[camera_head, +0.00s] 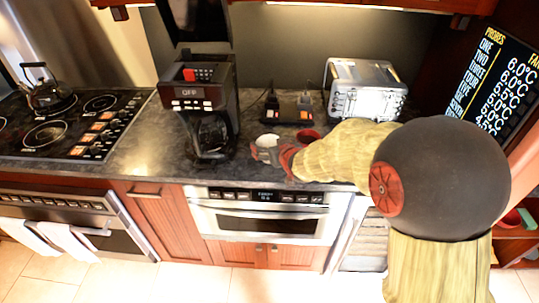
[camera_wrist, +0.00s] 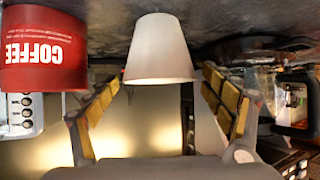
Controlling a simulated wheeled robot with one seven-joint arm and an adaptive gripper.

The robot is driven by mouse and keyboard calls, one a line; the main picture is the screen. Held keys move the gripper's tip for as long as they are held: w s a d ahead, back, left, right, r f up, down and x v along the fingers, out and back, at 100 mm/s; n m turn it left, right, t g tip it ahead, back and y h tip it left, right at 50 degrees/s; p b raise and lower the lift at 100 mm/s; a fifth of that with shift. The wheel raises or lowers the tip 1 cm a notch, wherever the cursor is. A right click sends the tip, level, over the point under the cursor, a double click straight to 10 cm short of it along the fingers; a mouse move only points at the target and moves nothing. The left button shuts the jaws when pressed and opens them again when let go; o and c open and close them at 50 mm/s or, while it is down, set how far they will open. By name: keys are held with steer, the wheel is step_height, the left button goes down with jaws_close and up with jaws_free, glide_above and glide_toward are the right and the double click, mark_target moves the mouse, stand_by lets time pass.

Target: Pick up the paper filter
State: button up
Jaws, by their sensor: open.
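The paper filter (camera_wrist: 158,48) is a white, cup-like cone. In the wrist view, which looks upside down, it stands at the top centre on the dark counter. My gripper (camera_wrist: 160,84) is open, with one yellow-padded finger on each side of the view and the filter between and just beyond them. I see gaps between the filter and both fingers. In the head view the white rim of the filter (camera_head: 267,140) shows just behind my gripper (camera_head: 266,154) near the counter's front edge. The filter's lower part is hidden there by my gripper.
A red coffee can (camera_wrist: 45,50) stands close beside the filter; it also shows in the head view (camera_head: 308,137). A black coffee maker (camera_head: 204,98) stands to the left. A toaster (camera_head: 366,90) stands behind my arm. A stove (camera_head: 75,125) is far left.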

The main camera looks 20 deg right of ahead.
steer(key=shift+w+f, duration=0.1)
steer(key=shift+w, duration=0.2)
steer(key=shift+c, duration=0.8)
steer(key=c, duration=0.5)
steer(key=shift+c, duration=0.4)
